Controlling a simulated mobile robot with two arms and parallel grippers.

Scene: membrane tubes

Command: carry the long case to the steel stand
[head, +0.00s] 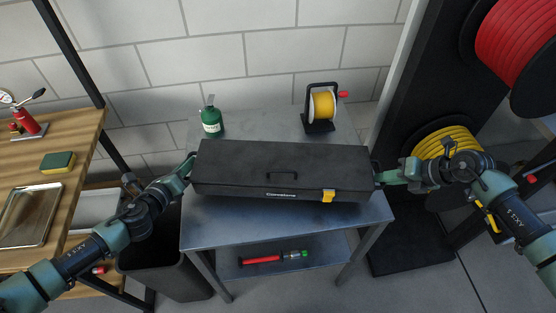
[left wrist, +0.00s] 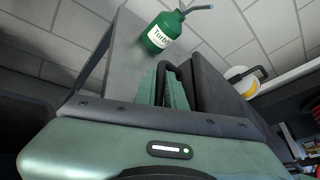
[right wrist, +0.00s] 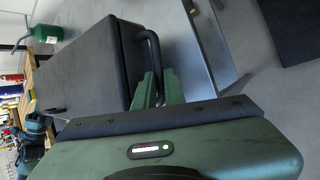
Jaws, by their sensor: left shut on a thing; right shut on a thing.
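The long case (head: 240,177) is black, with a top handle and a yellow latch on its front. In the head view it spans over the steel stand (head: 218,232), a grey metal table with a lower shelf; I cannot tell whether it rests on the top or hangs just above. My left gripper (head: 190,166) is shut on the handle at the case's left end, seen in the left wrist view (left wrist: 168,88). My right gripper (head: 382,177) is shut on the right end handle, seen in the right wrist view (right wrist: 158,88).
A green oil can (head: 211,120) and a yellow reel (head: 322,104) stand on the top behind the case. A red tool (head: 262,260) lies on the lower shelf. A wooden bench (head: 75,195) is at left, a dark bin (head: 165,262) beside the stand, hose reels (head: 448,143) at right.

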